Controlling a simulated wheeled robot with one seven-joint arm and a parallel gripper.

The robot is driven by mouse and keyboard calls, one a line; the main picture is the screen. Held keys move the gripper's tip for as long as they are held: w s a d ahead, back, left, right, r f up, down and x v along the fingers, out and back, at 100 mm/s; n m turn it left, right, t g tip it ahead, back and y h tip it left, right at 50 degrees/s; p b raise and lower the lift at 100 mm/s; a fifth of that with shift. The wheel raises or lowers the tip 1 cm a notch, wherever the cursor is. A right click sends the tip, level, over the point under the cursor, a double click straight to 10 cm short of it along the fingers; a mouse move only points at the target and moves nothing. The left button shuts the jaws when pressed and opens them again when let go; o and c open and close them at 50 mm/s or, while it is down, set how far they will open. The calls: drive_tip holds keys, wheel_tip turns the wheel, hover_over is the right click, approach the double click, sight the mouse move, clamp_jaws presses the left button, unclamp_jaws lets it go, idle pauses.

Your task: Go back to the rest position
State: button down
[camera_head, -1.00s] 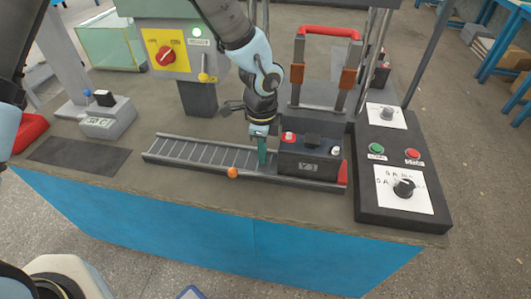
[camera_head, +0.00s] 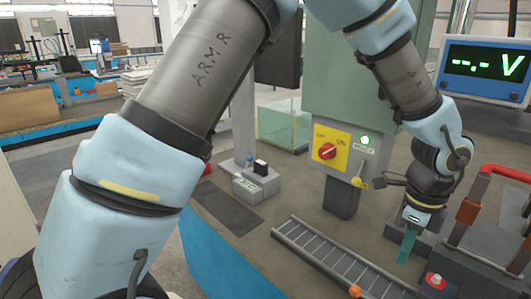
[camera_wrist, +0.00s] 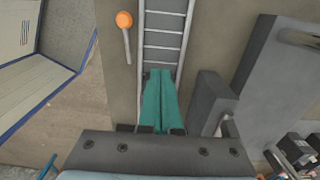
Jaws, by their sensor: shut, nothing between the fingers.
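My gripper (camera_head: 406,247) has green fingers that point down, shut together with nothing between them. In the head view it hangs over the bench on the far side of the roller rail (camera_head: 312,248), near the battery. In the wrist view the shut fingertips (camera_wrist: 160,75) overlap the rollers of the rail (camera_wrist: 163,40); their height above it is hard to tell. The battery's red terminal (camera_head: 434,281) shows at the lower edge of the head view, with most of its body cut off.
A red-handled frame (camera_head: 505,174) and voltage display (camera_head: 487,68) are at right.

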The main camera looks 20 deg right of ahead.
drive_tip(key=w+a+r+n, duration=0.2)
drive_tip(key=w+a+n, duration=0.5)
drive_tip(key=w+a, duration=0.3)
drive_tip(key=w+a+r+n, duration=0.2)
drive_tip(key=w+a+n, duration=0.5)
drive_tip(key=w+a, duration=0.3)
drive_tip(key=a+r+n+t, duration=0.1)
drive_tip(key=a+r+n, duration=0.1)
drive_tip(key=a+n, duration=1.3)
drive_tip(key=a, duration=0.9)
drive_tip(key=shift+w+a+t, duration=0.15)
drive_tip(key=shift+a+t, duration=0.05)
drive_tip(key=shift+t, duration=0.1)
